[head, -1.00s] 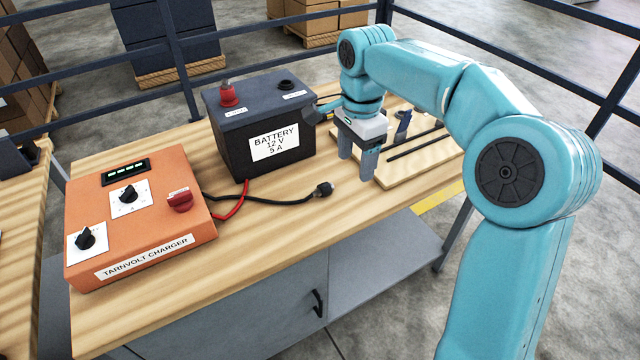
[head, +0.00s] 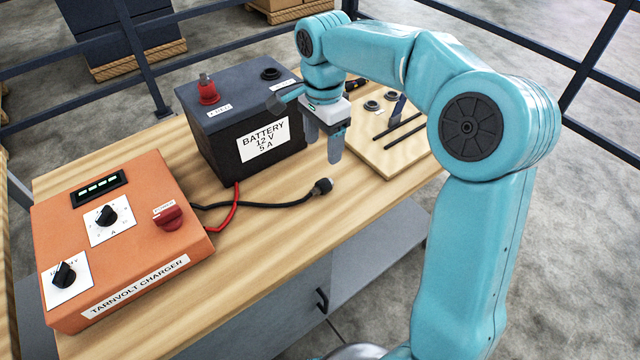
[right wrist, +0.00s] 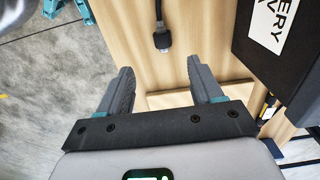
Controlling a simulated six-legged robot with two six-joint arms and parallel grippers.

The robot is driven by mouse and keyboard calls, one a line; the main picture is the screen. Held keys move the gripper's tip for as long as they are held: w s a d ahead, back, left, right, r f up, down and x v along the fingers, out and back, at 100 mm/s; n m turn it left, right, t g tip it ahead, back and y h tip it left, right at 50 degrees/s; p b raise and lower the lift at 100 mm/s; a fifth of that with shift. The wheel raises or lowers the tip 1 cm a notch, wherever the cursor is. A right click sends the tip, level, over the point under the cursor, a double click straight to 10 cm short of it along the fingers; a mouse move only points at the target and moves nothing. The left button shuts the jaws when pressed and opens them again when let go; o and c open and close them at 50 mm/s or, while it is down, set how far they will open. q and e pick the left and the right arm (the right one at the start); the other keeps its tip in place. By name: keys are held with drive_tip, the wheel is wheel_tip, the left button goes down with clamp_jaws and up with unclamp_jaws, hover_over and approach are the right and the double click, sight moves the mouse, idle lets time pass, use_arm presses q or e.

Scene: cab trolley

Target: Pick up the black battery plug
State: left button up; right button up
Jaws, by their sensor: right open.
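The black battery plug (head: 322,186) lies on the wooden bench at the end of a black cable, in front of the battery (head: 225,148). It also shows in the right wrist view (right wrist: 162,40), beyond my fingertips and between their lines. My right gripper (head: 323,148) is open and empty, fingers pointing down, behind the plug in the head view and apart from it. Its two spread fingers show in the right wrist view (right wrist: 160,68). My left gripper is not in view.
The orange charger (head: 120,240) stands at the left, with black and red cables (head: 226,213) leaving it. A red plug (head: 208,90) sits on top of the battery. A wooden board (head: 385,160) with rods and rings lies at the right. The bench around the plug is mostly clear.

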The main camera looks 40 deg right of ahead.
hover_over(323, 182)
drive_tip(key=f, duration=0.7)
drive_tip(key=shift+s+a, duration=0.2)
drive_tip(key=shift+s, duration=0.1)
drive_tip(key=f, duration=0.6)
drive_tip(key=shift+w+d, duration=0.3)
drive_tip(key=shift+w, duration=0.05)
drive_tip(key=shift+a, duration=0.1)
clamp_jaws()
drive_tip(key=shift+r, duration=0.1)
wheel_tip(323, 182, up, 20)
drive_tip(key=p, duration=0.2)
